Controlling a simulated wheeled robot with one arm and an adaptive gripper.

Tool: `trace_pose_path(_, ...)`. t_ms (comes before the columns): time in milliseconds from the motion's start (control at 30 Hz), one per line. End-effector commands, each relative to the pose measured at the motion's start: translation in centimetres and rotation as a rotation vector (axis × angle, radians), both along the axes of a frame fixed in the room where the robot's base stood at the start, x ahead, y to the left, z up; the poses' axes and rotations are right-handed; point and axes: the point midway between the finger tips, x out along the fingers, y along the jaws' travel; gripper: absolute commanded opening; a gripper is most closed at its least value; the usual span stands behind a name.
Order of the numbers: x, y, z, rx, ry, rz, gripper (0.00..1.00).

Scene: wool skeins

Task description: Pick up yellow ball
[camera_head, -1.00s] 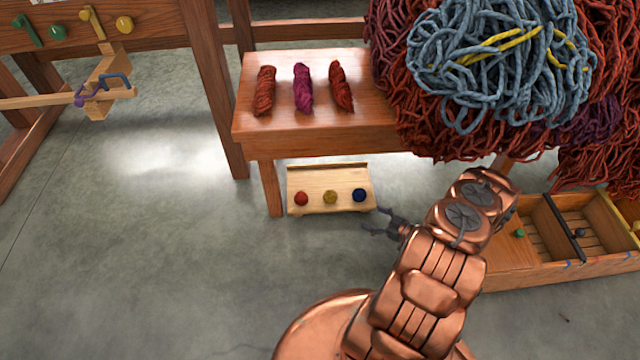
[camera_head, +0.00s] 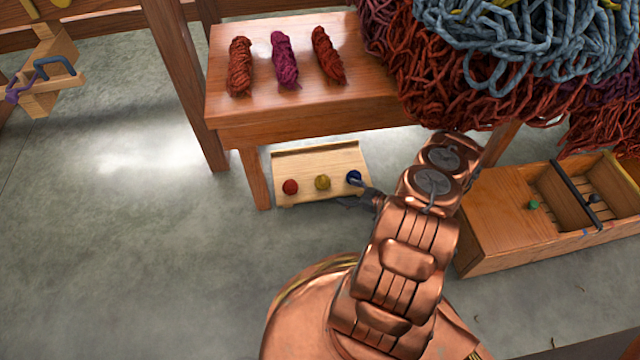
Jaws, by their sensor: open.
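The yellow ball (camera_head: 322,183) sits on a small light wooden tray (camera_head: 318,160) on the floor under the bench. It is between a red ball (camera_head: 290,187) on its left and a blue ball (camera_head: 354,177) on its right. My gripper (camera_head: 346,190) is open at the tray's right front corner, close to the blue ball and to the right of the yellow ball. One finger overlaps the blue ball in view; I cannot tell whether it touches. Nothing is seen between the fingers.
The wooden bench (camera_head: 300,124) stands over the tray, with several wool skeins on top. A large heap of red and blue-grey yarn (camera_head: 520,60) hangs at upper right. An open wooden box (camera_head: 490,215) stands at right. The floor left and in front is clear.

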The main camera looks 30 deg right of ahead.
Motion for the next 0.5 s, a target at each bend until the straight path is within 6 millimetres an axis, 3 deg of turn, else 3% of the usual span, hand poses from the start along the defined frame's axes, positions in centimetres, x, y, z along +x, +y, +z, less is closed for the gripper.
trace_pose_path(233,3.4,1.4,-1.5,-0.001,0.000,0.001,0.88)
trace_pose_path(500,4.9,2.0,-1.8,0.000,0.000,0.002,0.88)
